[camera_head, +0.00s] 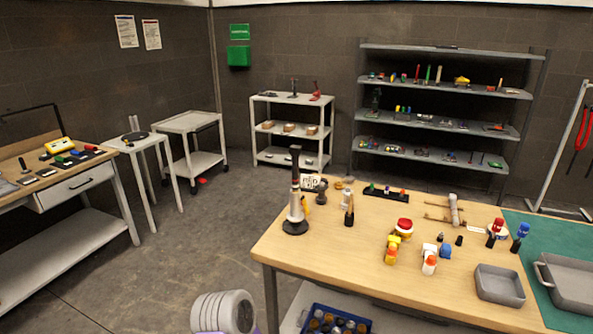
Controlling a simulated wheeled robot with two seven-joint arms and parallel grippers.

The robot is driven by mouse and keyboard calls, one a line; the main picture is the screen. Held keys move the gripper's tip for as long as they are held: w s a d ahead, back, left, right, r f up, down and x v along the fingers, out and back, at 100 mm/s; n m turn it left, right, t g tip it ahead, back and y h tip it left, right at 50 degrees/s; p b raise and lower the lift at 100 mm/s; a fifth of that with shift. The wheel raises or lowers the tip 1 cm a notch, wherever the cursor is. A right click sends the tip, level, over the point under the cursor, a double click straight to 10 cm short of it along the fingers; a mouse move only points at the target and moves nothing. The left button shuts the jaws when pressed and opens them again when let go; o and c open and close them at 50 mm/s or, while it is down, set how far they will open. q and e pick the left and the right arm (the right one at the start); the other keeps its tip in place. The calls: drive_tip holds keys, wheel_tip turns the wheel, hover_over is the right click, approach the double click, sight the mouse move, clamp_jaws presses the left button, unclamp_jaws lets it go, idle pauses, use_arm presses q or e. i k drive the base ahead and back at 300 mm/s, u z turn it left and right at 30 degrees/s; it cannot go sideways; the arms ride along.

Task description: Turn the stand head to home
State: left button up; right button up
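An upright stand (296,200) is at the left end of the wooden table. It has a round black base, a pale column with a dark band, and a dark upper part (295,156). It looks upright; I cannot tell which way its head is turned or where a home mark is. A small white card with dark print (311,183) is just behind it. Neither of my grippers shows in the head view.
The wooden table (330,240) holds toy-like figures, a grey tray (498,284) and a green mat (535,240). A blue crate (336,322) of jars is below. Shelves (440,95) and a white rack (292,130) stand behind. Floor left of the table is mostly clear.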

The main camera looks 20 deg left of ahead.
sight(295, 214)
drive_tip(key=k, duration=0.5)
drive_tip(key=u, duration=1.45)
drive_tip(key=i, duration=5.05)
drive_tip(key=z, duration=3.95)
